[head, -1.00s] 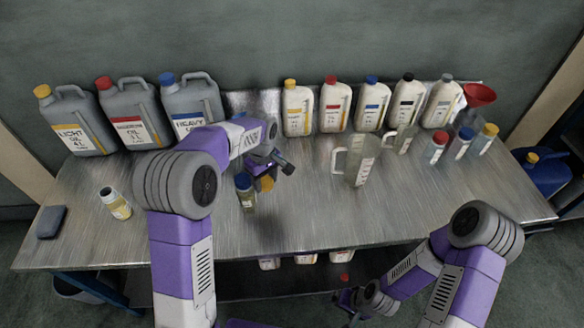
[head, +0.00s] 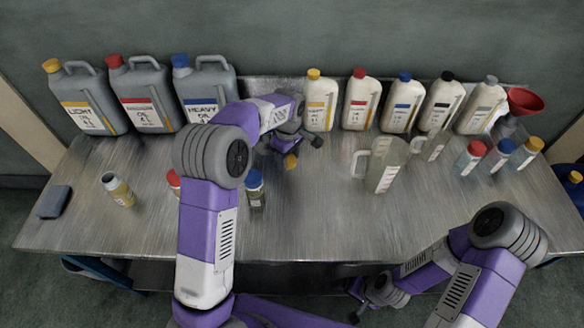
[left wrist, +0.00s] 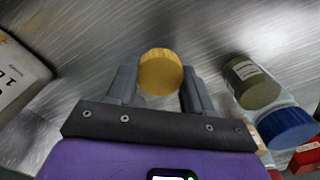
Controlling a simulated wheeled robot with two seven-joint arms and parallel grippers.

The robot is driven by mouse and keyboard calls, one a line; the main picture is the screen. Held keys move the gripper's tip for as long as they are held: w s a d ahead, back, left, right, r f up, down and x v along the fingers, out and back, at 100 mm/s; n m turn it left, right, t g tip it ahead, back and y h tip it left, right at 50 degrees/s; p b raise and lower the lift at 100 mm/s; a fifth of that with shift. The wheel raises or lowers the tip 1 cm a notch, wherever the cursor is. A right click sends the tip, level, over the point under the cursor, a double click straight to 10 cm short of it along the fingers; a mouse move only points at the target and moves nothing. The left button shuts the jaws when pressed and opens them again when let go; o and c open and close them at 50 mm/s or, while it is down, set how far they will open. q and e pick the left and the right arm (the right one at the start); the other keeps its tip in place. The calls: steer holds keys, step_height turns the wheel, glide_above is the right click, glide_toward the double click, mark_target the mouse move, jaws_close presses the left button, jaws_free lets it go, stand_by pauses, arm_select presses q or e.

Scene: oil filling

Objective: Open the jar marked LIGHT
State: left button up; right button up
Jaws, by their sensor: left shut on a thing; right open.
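My left gripper (head: 290,152) is shut on a yellow cap (left wrist: 161,72), held between its two fingers. The cap also shows in the head view (head: 291,161), over the middle of the table. A small jar (head: 118,190) with pale yellow contents stands at the table's left; its top shows no coloured cap, and I cannot read its label. My right gripper (head: 356,304) is open and low in front of the table's front edge, partly hard to make out.
A blue-capped jar (head: 255,188) and a partly hidden red-capped jar (head: 174,184) stand near my left arm. Large grey cans (head: 85,105) and white bottles (head: 362,105) line the back. A clear jug (head: 386,168) stands right of centre. A dark pad (head: 55,202) lies at left.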

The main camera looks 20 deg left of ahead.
mark_target(289, 174)
arm_select(q)
steer(key=shift+f+b, duration=0.65)
steer(key=shift+f, duration=2)
steer(key=shift+f, duration=0.2)
steer(key=o, duration=1.2)
steer(key=shift+c, duration=0.2)
steer(key=shift+w+r, duration=0.1)
steer(key=shift+r, duration=0.05)
step_height(289, 174, up, 12)
steer(key=p, duration=0.3)
steer(key=shift+r, duration=0.1)
